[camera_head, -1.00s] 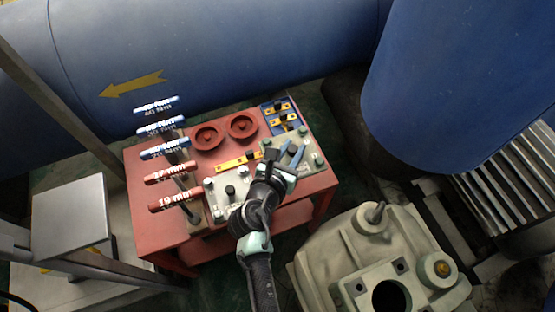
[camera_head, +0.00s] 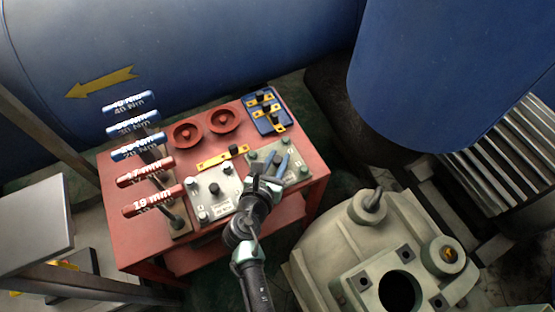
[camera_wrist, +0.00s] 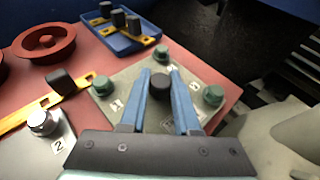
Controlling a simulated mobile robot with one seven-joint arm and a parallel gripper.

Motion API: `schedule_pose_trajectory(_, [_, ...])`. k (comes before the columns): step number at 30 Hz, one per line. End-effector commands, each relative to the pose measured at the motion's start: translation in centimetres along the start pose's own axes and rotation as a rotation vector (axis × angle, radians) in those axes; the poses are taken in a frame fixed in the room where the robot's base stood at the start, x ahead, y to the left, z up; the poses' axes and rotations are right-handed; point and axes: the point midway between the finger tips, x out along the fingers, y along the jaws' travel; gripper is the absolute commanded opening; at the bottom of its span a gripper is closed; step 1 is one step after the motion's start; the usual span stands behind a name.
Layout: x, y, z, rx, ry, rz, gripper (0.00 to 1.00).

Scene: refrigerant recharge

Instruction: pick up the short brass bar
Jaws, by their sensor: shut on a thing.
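Several short brass bars with black knobs lie in the blue tray (camera_head: 268,126) at the table's back right; one short brass bar (camera_head: 280,128) is at its near end, also in the wrist view (camera_wrist: 147,40). A longer brass bar (camera_head: 208,163) with a black knob lies on the red table left of the tray. My gripper (camera_head: 276,160) is at the right grey plate (camera_head: 295,172), away from the tray. In the wrist view its blue fingers (camera_wrist: 160,75) are shut on a black knob (camera_wrist: 160,88) at that plate. Whether the plate is lifted cannot be told.
A second grey plate (camera_head: 207,205) with a black knob is to the left. Two red round parts (camera_head: 187,134) sit behind. T-handle tools (camera_head: 150,200) stand along the left edge. A pale machine casing (camera_head: 330,240) is at front right, blue tanks behind.

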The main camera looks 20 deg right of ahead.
Motion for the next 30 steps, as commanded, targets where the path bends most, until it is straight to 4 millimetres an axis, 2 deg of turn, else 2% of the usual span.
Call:
schedule_pose_trajectory(1, [0.0,0.1,0.5,0.002,-0.008,0.003,0.00])
schedule_pose_trajectory(6, [0.1,0.1,0.1,0.001,-0.007,0.003,0.00])
schedule_pose_trajectory(7, [0.1,0.0,-0.3,0.000,0.001,0.000,0.35])
schedule_pose_trajectory(11, [0.1,0.0,-0.2,0.000,0.001,0.000,0.59])
schedule_pose_trajectory(22, [-0.2,0.0,0.2,0.000,0.000,0.000,0.60])
schedule_pose_trajectory(26, [-2.0,0.0,0.3,-0.002,0.002,0.002,0.60])
schedule_pose_trajectory(30, [-5.1,0.0,0.4,-0.003,0.003,0.003,0.60])
